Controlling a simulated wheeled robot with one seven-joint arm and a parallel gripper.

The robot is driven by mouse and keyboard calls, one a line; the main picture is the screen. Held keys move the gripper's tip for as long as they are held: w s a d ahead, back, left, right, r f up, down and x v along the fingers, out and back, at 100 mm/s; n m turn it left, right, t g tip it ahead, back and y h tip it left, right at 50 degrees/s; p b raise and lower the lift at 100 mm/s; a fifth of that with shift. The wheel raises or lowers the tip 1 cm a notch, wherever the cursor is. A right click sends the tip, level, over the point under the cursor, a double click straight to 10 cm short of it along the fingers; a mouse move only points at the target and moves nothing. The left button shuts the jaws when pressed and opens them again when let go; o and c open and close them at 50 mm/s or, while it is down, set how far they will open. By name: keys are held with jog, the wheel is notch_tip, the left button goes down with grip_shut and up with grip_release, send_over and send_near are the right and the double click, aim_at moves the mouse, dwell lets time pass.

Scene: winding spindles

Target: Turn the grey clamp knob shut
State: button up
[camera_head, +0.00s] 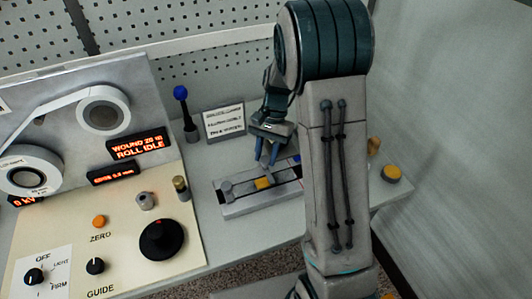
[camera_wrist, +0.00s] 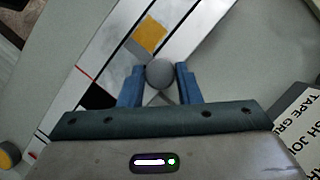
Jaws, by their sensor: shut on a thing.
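The grey clamp knob (camera_wrist: 160,73) is a round grey ball in the wrist view, between my two blue fingers. My gripper (camera_head: 265,161) is shut on it, with one finger on each side. The knob sits at the edge of a pale metal slide fixture (camera_head: 240,207), beside a yellow block (camera_head: 263,183) that also shows in the wrist view (camera_wrist: 151,36). In the head view my fingers largely hide the gripped knob. How far it is turned cannot be told.
A sign (camera_head: 224,122) and a blue-topped lever (camera_head: 181,93) stand behind the fixture. Left is a control panel with a black knob (camera_head: 162,239) and an orange display (camera_head: 138,146). Bench around the fixture's front is clear.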

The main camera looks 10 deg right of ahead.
jog(key=shift+w, duration=0.1)
dwell(0.3)
jog(key=o, duration=0.9)
jog(key=shift+d, duration=0.1)
jog(key=shift+o, duration=0.2)
jog(key=shift+r, duration=0.1)
jog(key=v, duration=1.3)
jog(key=shift+r+b, duration=0.3)
jog(key=shift+b, duration=0.05)
jog(key=shift+d, duration=0.1)
jog(key=s+a+n+t+h, duration=0.2)
jog(key=s+n+t, duration=0.4)
jog(key=s, duration=1.6)
jog(key=shift+f+n+t+h, duration=0.3)
jog(key=shift+f+n+h, duration=0.1)
jog(key=shift+n, duration=0.4)
